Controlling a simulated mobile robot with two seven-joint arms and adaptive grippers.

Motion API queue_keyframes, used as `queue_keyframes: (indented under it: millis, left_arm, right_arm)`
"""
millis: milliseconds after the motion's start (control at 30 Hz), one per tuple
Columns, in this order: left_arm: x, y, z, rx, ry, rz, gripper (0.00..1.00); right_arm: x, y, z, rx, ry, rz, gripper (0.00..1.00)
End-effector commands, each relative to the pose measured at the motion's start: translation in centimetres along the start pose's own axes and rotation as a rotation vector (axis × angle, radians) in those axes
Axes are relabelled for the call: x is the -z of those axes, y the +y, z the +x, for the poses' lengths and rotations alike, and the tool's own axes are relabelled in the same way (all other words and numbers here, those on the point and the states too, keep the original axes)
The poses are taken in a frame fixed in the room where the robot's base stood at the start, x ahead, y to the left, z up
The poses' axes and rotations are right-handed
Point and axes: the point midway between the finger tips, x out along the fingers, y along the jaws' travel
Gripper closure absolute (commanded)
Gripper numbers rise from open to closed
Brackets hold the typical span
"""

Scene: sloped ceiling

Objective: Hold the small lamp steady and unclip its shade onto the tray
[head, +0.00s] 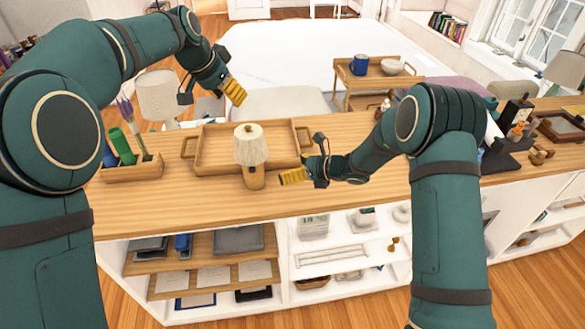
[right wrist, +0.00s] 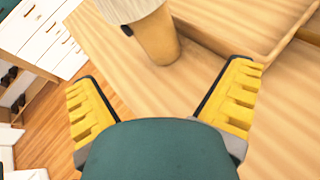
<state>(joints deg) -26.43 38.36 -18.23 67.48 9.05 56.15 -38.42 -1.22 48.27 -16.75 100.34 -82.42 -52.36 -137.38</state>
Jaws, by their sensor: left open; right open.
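The small lamp has a wooden base (head: 254,177) and a pale pleated shade (head: 250,146). It stands upright on the wooden counter, in front of the wooden tray (head: 214,165), with its shade overlapping the tray in the head view. The shade is on the base. My right gripper (head: 292,177) is open and empty, just right of the lamp base and apart from it. In the right wrist view the base (right wrist: 158,42) stands ahead of the two spread yellow fingers (right wrist: 160,105), and the shade's lower edge shows at the top. My left gripper (head: 236,92) is open and empty, above and behind the lamp.
A wooden caddy (head: 131,171) with bottles and brushes stands at the left. A larger lamp (head: 158,95) stands behind the counter. A small side table (head: 372,78) holds a blue mug and a bowl. The counter (head: 180,207) is clear around the lamp's front.

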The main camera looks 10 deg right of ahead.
Motion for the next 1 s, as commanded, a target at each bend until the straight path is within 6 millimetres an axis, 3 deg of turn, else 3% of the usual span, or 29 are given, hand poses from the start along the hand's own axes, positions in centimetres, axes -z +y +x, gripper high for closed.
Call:
queue_keyframes:
  millis: [133,367,1000]
  left_arm:
    - [0.0,0.0,0.0,0.000,0.000,0.000,0.54]
    - [0.0,0.0,0.0,0.000,0.000,0.000,0.54]
    - [0.0,0.0,0.0,0.000,0.000,0.000,0.54]
  right_arm:
    - [-0.1,0.1,-0.2,-0.038,0.009,-0.174,0.00]
    - [-0.1,0.2,0.7,-0.057,0.011,-0.247,0.00]
    - [0.1,0.9,11.2,-0.057,0.011,-0.244,0.00]
